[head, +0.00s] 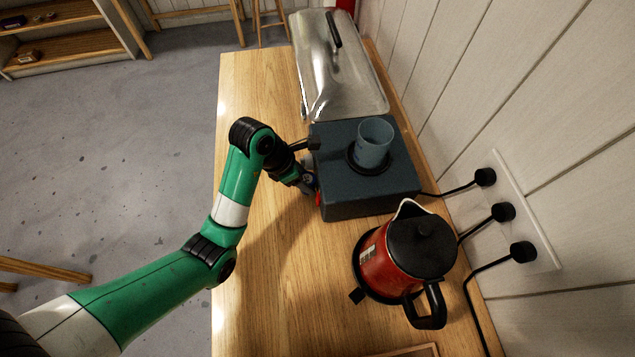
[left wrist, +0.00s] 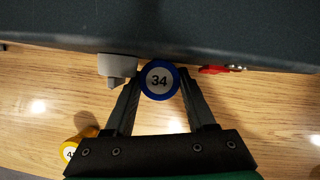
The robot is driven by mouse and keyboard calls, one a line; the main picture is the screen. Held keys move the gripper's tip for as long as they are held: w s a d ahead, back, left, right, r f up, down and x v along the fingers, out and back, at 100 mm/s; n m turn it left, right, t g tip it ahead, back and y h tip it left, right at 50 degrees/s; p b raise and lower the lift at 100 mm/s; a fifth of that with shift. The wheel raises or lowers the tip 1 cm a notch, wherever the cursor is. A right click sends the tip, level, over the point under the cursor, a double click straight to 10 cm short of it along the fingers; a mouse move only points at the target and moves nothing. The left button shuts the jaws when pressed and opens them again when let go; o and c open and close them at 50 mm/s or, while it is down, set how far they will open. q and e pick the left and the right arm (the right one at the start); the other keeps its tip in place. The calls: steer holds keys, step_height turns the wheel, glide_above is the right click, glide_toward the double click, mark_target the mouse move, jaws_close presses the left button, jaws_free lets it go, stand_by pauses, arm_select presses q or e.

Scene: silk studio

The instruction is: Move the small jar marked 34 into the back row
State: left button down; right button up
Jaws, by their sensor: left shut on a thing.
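The small jar marked 34 (left wrist: 159,80) shows from above in the left wrist view, with a blue rim and a white label. My left gripper (left wrist: 160,92) is shut on it, with one finger on each side. In the head view my left gripper (head: 308,184) is low at the left side of a dark box-shaped appliance (head: 345,205), and the jar cannot be made out there. A yellow jar (left wrist: 72,149) with a partly hidden number stands at the lower left of the left wrist view. No back row can be made out. My right gripper is not in view.
The appliance carries a blue-grey cup (head: 374,142); a grey knob (left wrist: 118,66) and red switch (left wrist: 222,69) are close to the jar. A red kettle (head: 385,265) and a metal lidded box (head: 335,70) stand nearby. The wooden counter (head: 275,290) is mostly clear in front.

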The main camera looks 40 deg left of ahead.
arm_select(q)
steer(key=shift+s+a+f, duration=0.15)
steer(key=shift+s+f, duration=0.3)
steer(key=shift+f, duration=0.2)
steer(key=shift+w, duration=0.1)
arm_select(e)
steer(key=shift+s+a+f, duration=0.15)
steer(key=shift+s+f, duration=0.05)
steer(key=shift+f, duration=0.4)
arm_select(q)
steer(key=shift+f, duration=0.2)
steer(key=shift+c, duration=1.2)
jaws_free()
steer(key=shift+r, duration=0.1)
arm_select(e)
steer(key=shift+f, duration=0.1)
arm_select(q)
steer(key=p+v, duration=1.2)
steer(key=p, duration=0.3)
steer(key=shift+r+p, duration=0.2)
steer(key=shift+p, duration=0.1)
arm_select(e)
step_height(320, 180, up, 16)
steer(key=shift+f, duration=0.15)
